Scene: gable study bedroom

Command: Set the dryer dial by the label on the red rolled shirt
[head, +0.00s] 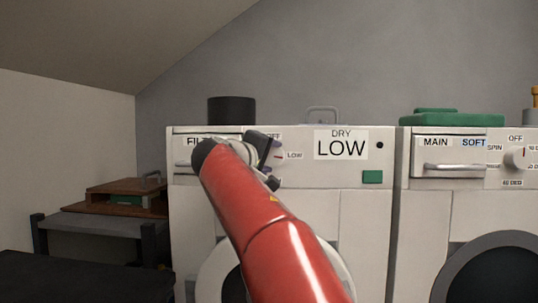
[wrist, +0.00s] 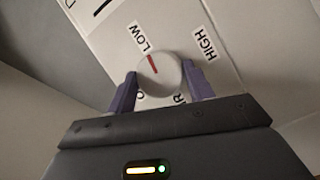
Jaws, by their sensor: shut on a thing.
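The dryer (head: 275,215) is a white machine in the middle of the head view, with a large sign (head: 341,145) reading DRY LOW. My gripper (head: 275,160) is at its panel, left of a small LOW label (head: 295,155). In the wrist view my gripper (wrist: 160,82) is shut on the round white dial (wrist: 165,78), one purple finger on each side. The dial's red mark points toward the LOW label (wrist: 139,38); a HIGH label (wrist: 204,42) is to its right. Other labels are partly hidden by the fingers. The red rolled shirt is not in view.
A second white machine (head: 460,205) with MAIN and SOFT labels stands at right, a green case (head: 452,118) on top. A dark cylinder (head: 231,110) stands on the dryer. A wooden box (head: 125,188) sits on a low bench at left.

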